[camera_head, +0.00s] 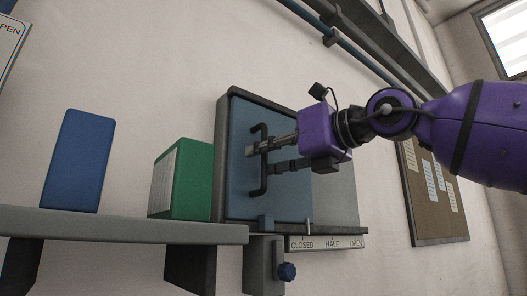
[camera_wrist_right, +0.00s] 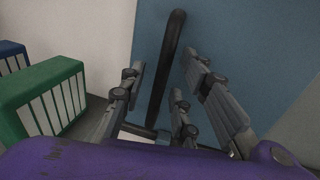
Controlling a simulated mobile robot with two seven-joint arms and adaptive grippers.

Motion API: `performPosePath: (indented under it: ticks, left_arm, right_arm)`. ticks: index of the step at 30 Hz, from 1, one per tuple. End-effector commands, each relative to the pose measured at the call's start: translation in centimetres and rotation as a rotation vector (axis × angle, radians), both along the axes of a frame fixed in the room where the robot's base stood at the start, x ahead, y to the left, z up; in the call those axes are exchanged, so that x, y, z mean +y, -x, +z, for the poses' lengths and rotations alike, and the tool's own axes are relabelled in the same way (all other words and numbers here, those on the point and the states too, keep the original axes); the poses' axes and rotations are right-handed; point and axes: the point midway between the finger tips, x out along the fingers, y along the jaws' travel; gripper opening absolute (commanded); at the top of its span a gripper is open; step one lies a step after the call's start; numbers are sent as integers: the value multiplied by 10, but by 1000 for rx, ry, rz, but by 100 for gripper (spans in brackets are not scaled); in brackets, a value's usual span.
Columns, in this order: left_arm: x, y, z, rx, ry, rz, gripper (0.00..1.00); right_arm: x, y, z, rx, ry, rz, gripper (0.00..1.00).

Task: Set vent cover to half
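The vent cover is a blue sliding panel (camera_head: 296,190) in a dark frame (camera_head: 221,170) on the wall. It carries a black upright bar handle (camera_head: 264,184), also seen in the wrist view (camera_wrist_right: 166,70). A label strip (camera_head: 326,243) below reads CLOSED, HALF, OPEN. A thin pale marker (camera_head: 309,228) stands above the strip, near the right end of CLOSED. My right gripper (camera_head: 262,159) is at the handle. In the wrist view its fingers (camera_wrist_right: 168,88) are apart on both sides of the bar, with gaps visible. My left gripper is not in view.
A shelf (camera_head: 120,225) at left holds a blue binder (camera_head: 78,160) and a green binder (camera_head: 183,180), the green one close to the frame. A notice board (camera_head: 433,205) hangs at right.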

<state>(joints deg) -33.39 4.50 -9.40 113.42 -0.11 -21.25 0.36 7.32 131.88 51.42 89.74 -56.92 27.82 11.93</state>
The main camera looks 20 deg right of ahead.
Motion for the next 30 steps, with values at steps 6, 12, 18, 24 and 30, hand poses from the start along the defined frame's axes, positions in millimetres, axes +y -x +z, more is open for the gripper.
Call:
performPosePath:
  ticks: [6,12,18,24,30]
  left_arm:
    - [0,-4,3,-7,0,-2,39]
    - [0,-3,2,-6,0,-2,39]
    - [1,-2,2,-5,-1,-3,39]
    - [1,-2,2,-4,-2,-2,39]
    - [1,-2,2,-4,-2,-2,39]
  right_arm:
    - [5,-7,0,-1,-2,1,30]
    - [5,-7,0,-1,-2,1,30]
    - [4,-7,0,0,-1,1,5]
    - [4,-7,0,0,-1,1,0]
    - [4,-6,0,-1,-2,1,0]
